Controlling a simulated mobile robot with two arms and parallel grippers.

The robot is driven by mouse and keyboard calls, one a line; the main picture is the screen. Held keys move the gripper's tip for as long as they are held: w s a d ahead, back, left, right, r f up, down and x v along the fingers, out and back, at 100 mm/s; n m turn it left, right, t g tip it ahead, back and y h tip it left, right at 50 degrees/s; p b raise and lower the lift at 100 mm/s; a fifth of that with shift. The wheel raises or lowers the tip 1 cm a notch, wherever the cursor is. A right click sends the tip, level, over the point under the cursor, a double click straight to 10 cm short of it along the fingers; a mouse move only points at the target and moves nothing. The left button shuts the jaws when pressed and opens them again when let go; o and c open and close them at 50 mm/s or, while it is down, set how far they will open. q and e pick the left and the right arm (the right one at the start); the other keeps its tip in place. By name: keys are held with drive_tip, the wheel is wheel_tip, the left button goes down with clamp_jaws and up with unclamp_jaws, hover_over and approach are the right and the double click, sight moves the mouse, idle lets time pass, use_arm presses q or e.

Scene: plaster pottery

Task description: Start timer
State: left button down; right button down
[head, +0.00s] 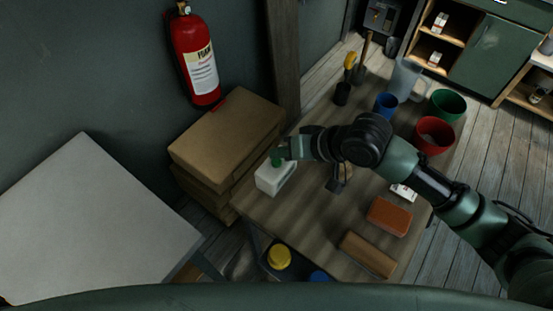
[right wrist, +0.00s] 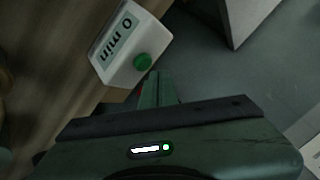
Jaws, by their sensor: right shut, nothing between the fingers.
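The timer (head: 275,181) is a white box with a green button, standing on the wooden table near its left edge. In the right wrist view the timer (right wrist: 122,40) shows a display reading "0 min", and its round green button (right wrist: 143,62) stands out from one face. My right gripper (head: 284,150) is shut and empty, right by the button. In the right wrist view its fingertips (right wrist: 154,77) are just beside the button; I cannot tell whether they touch it. My left gripper is not in view.
The wooden table (head: 285,219) also holds a red-brown block (head: 389,216), a brown block (head: 367,255), a blue cup (head: 386,105), red (head: 434,135) and green (head: 447,104) containers and a clear jug (head: 405,79). Cardboard boxes (head: 226,135) stand left of the timer.

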sight(280, 163)
drive_tip(key=shift+f, duration=0.15)
drive_tip(key=shift+f, duration=0.25)
drive_tip(key=shift+f, duration=0.5)
idle(0.6)
drive_tip(key=shift+r+p, duration=0.1)
drive_tip(key=shift+p, duration=0.25)
drive_tip(key=shift+r+p, duration=0.8)
drive_tip(key=shift+p, duration=0.25)
wheel_tip(280, 163, up, 5)
drive_tip(key=p, duration=0.6)
drive_tip(key=shift+r, duration=0.1)
